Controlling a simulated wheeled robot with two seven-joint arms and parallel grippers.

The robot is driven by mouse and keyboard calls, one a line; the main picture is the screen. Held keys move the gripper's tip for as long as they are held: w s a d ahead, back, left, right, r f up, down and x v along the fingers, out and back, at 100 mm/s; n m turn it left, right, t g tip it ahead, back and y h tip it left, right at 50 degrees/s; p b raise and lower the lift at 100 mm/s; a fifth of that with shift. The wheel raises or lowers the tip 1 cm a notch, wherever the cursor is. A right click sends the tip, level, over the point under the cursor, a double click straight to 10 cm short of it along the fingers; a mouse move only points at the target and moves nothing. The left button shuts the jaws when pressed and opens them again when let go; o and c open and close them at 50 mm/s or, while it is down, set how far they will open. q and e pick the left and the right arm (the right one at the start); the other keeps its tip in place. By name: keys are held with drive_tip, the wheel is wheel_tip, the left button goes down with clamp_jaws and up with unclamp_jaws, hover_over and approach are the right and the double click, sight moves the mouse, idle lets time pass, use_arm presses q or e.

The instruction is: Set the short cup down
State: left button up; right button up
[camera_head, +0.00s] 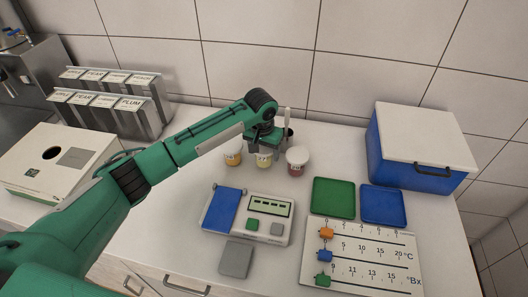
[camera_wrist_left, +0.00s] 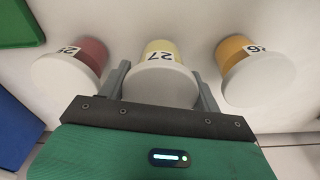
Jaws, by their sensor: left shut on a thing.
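My left gripper (camera_head: 264,152) reaches over the counter to the middle of a row of three small lidded cups. It is shut on the yellow cup (camera_head: 263,161), with one finger on each side. In the left wrist view the gripper (camera_wrist_left: 163,90) spans this cup's white lid (camera_wrist_left: 160,84), and its label reads 27. The yellow cup looks upright; I cannot tell whether its base touches the counter. The orange cup (camera_head: 232,159) and the red cup (camera_head: 296,168) stand on either side, apart from it. My right gripper is not in view.
A meter with a display (camera_head: 268,206) stands in front of the cups. A green tray (camera_head: 333,198), a blue tray (camera_head: 382,205) and a blue cooler box (camera_head: 412,150) are to the right. A scale board (camera_head: 360,262) lies at front right. Labelled dispensers (camera_head: 108,100) stand at left.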

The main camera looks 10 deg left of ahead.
use_arm(q)
drive_tip(key=shift+f, duration=0.65)
drive_tip(key=o, duration=1)
drive_tip(key=shift+f, duration=0.1)
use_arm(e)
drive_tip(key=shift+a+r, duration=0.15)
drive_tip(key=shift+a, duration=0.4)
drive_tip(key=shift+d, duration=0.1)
use_arm(q)
drive_tip(key=r, duration=0.3)
drive_tip(key=s+r+b, duration=0.1)
drive_tip(key=r, duration=0.6)
drive_tip(key=shift+s+a+r+b, duration=0.1)
drive_tip(key=shift+s+r+b, duration=0.05)
drive_tip(key=shift+r+b, duration=0.2)
drive_tip(key=shift+r, duration=0.65)
drive_tip(key=shift+s+r, duration=0.1)
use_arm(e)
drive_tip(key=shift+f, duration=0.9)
